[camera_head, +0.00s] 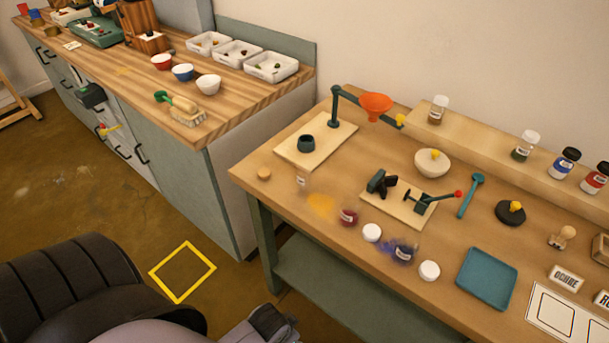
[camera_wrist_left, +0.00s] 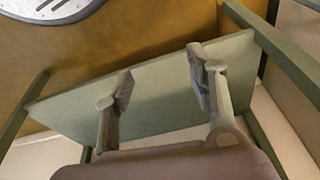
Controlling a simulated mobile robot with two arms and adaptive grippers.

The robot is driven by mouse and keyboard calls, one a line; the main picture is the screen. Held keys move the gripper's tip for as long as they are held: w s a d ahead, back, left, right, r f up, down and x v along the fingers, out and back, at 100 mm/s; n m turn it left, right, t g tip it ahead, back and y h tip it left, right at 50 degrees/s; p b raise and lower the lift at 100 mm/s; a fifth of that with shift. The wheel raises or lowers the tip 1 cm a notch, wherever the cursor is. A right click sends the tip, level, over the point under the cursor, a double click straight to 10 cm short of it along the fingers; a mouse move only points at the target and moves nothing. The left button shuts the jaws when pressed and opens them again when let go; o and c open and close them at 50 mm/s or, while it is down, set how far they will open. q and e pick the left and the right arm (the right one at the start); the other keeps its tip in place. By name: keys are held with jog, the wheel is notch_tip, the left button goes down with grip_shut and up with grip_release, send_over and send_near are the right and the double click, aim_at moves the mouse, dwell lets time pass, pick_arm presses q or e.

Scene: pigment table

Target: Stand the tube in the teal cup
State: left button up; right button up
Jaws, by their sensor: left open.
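The teal cup (camera_head: 306,143) is small and dark, and stands on a pale board at the back left of the table, beside a teal post stand holding an orange funnel (camera_head: 376,105). A small clear vial with a label (camera_head: 302,183) stands in front of that board; it may be the tube, but I cannot tell for sure. My left gripper (camera_wrist_left: 160,68) is open and empty in the left wrist view, with the table's green lower shelf behind its fingers. In the head view, a grey part of my arm shows low at the bottom edge, apart from the tabletop. My right gripper is not in view.
The wooden table (camera_head: 272,168) also carries a cork (camera_head: 264,173), spilled orange powder (camera_head: 320,202), a clamp board (camera_head: 400,207), a white bowl (camera_head: 432,163) and a teal tray (camera_head: 487,279). Jars stand on the back ledge. A counter (camera_head: 130,85) stands left.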

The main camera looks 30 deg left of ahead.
pick_arm(q)
notch_tip(320, 180, up, 18)
jog(key=w+t+p, duration=0.1)
jog(key=w+p, duration=0.1)
jog(key=w, duration=0.1)
jog(key=w+d+r+m+h, duration=0.2)
jog(key=w+r+m+h, duration=0.1)
jog(key=w+r+m, duration=0.4)
jog(key=w+a+r, duration=0.6)
jog(key=a+r, duration=0.4)
jog(key=r, duration=0.1)
jog(key=w+a+r, duration=0.5)
jog(key=a+r, duration=0.4)
jog(key=r, duration=0.2)
jog(key=p, duration=0.3)
send_near(310, 182)
jog(key=w+f, duration=0.2)
jog(key=shift+m+g, duration=0.4)
jog(key=p+x, duration=0.1)
jog(key=x, duration=0.3)
jog(key=shift+a+f+p, duration=0.1)
jog(key=shift+f+p, duration=0.2)
jog(key=shift+p, duration=0.1)
jog(key=shift+f, duration=0.3)
jog(key=shift+c, duration=0.2)
